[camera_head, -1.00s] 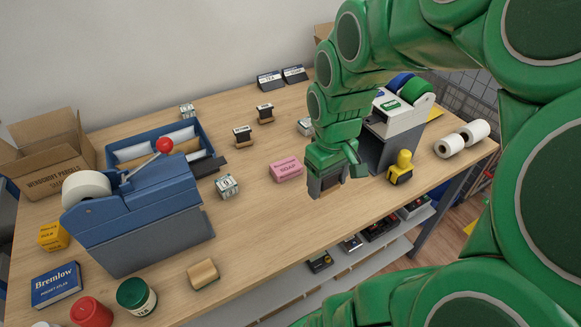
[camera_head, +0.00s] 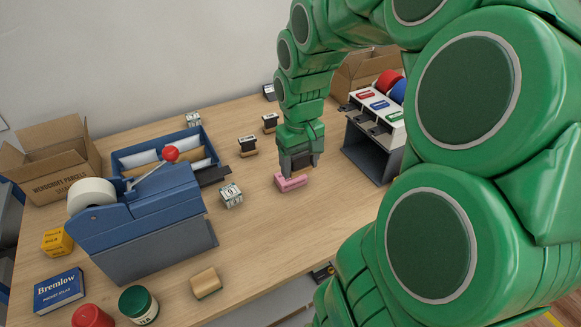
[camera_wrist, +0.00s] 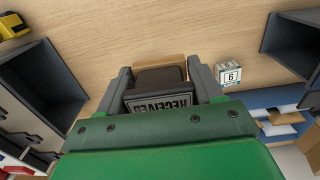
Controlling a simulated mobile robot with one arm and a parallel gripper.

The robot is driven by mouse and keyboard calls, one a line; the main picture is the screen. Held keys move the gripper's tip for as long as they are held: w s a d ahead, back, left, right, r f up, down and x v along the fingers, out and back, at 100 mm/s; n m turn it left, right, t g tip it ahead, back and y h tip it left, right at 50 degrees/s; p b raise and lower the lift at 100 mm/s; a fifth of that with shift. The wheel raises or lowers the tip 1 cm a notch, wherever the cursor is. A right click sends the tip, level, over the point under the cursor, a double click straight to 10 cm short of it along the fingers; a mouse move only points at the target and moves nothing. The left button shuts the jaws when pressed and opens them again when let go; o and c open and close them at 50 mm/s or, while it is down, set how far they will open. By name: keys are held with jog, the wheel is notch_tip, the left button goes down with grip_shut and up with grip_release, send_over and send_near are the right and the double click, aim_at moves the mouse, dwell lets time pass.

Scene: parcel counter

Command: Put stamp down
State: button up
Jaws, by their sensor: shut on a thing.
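My gripper (camera_head: 298,168) is shut on a dark-topped stamp (camera_wrist: 160,78) with a pale wooden edge and a label that reads like "RECEIVED", upside down in the wrist view. In the wrist view the jaws (camera_wrist: 163,90) grip it from both sides. In the head view my gripper hangs low over the counter (camera_head: 240,240), by the pink soap box (camera_head: 292,184), and hides part of it. I cannot tell whether the stamp touches anything below. Two other dark-topped stamps, one nearer (camera_head: 247,147) and one farther (camera_head: 270,123), stand on the counter behind my gripper.
A numbered white cube (camera_head: 231,195) stands left of my gripper. A blue tape dispenser (camera_head: 145,220) and a blue tray (camera_head: 205,150) are farther left. A grey label unit (camera_head: 372,150) stands close on the right. A wooden block (camera_head: 206,283) lies in front; the counter between is clear.

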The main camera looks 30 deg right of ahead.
jog(key=w+d+f, duration=0.1)
jog(key=w+f, duration=0.1)
jog(key=w, duration=0.1)
jog(key=w+f, duration=0.2)
jog(key=w, duration=0.1)
jog(key=w+d+f, duration=0.1)
jog(key=w+f, duration=0.1)
jog(key=shift+w+d+f, duration=0.35)
jog(key=shift+w+f, duration=0.05)
jog(key=shift+w+d+f, duration=0.2)
jog(key=shift+w+f, duration=0.45)
jog(key=shift+f, duration=1.7)
jog(key=shift+f, duration=0.15)
jog(key=o, duration=1)
jog(key=shift+o, duration=0.2)
